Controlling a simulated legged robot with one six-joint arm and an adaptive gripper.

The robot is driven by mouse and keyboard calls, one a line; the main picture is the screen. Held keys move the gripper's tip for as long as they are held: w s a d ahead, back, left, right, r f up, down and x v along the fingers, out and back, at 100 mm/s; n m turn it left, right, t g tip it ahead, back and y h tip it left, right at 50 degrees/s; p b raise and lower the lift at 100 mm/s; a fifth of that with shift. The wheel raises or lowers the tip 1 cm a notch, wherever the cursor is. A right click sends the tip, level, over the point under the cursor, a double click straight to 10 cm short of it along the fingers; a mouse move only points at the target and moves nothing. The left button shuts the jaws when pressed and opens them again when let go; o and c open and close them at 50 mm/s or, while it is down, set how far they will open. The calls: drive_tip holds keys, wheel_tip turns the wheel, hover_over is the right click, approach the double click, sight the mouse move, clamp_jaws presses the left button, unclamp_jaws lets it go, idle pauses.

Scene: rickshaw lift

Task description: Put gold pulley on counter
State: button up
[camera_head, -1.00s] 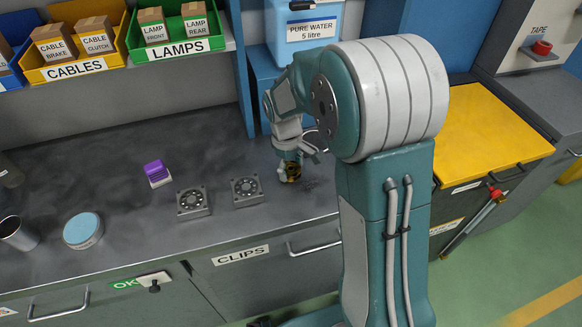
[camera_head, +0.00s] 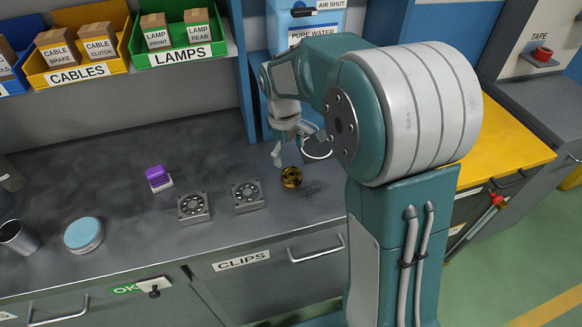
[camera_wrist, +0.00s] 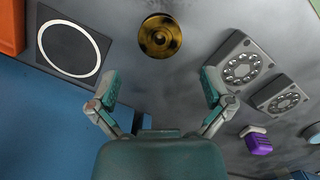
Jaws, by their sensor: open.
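The gold pulley (camera_head: 291,177) lies on the dark counter (camera_head: 110,205), to the right of two grey square blocks with round faces. In the wrist view the pulley (camera_wrist: 160,36) is a gold disc with dark patches, beyond my fingertips and between their lines. My gripper (camera_wrist: 158,84) is open and empty, its two fingers spread wide. In the head view my gripper (camera_head: 277,152) hangs above the counter, just behind and left of the pulley, apart from it. My arm hides part of the counter to the right.
The grey blocks (camera_head: 193,208) and (camera_head: 247,196) sit left of the pulley. A purple-topped item (camera_head: 158,178), a blue-lidded tin (camera_head: 83,234) and a metal cup (camera_head: 17,236) stand farther left. A water container (camera_head: 318,30) is behind.

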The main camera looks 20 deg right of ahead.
sight(288, 172)
drive_tip(key=s+r+m+t, duration=0.3)
drive_tip(key=s+r, duration=0.7)
drive_tip(key=r, duration=0.1)
drive_tip(key=s+m+t, duration=0.3)
drive_tip(key=s+m, duration=0.1)
drive_tip(key=s, duration=0.7)
drive_tip(key=shift+s+d+t+y, duration=0.15)
drive_tip(key=shift+s+t+y, duration=0.2)
drive_tip(key=shift+t+y, duration=0.05)
